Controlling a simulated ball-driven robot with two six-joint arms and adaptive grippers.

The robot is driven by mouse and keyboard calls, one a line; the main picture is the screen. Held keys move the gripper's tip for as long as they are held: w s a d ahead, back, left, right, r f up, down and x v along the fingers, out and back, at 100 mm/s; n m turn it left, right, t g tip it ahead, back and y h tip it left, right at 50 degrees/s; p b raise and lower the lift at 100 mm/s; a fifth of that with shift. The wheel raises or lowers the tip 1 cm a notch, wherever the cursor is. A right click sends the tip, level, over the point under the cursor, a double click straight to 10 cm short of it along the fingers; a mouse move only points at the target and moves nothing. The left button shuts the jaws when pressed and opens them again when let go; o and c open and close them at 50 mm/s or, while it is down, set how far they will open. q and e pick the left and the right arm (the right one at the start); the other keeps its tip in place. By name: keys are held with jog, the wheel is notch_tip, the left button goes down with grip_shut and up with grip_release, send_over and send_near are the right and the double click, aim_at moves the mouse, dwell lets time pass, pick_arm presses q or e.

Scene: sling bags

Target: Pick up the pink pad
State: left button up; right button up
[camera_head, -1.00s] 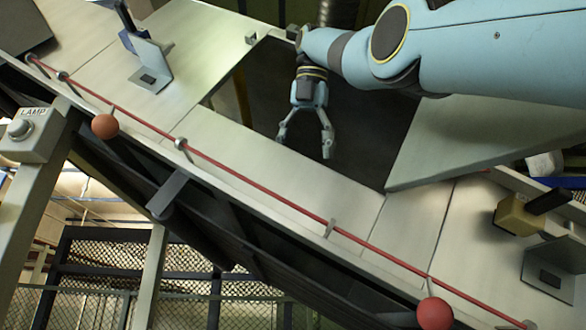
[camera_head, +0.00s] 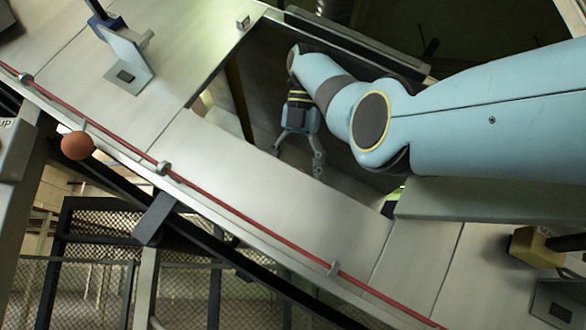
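No pink pad shows in the head view. My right gripper (camera_head: 299,160), on the light blue arm that comes in from the right, hangs over the dark opening between the pale metal panels. Its two fingers are spread apart with nothing visible between them. It is close to the panel edge at the lower left of the opening; I cannot tell whether it touches it. My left gripper is not in view.
A red cord (camera_head: 255,222) runs along the near edge of the pale panels (camera_head: 230,170). An orange ball (camera_head: 77,145) hangs at left. A grey bracket (camera_head: 126,62) stands at upper left, a yellow block (camera_head: 533,247) at lower right. A dark mesh fence (camera_head: 95,230) is below.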

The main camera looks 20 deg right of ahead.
jog(key=shift+w+f, duration=0.3)
jog(key=shift+f, duration=0.2)
jog(key=shift+s, duration=0.1)
jog(key=c, duration=1.2)
jog(key=shift+r, duration=0.1)
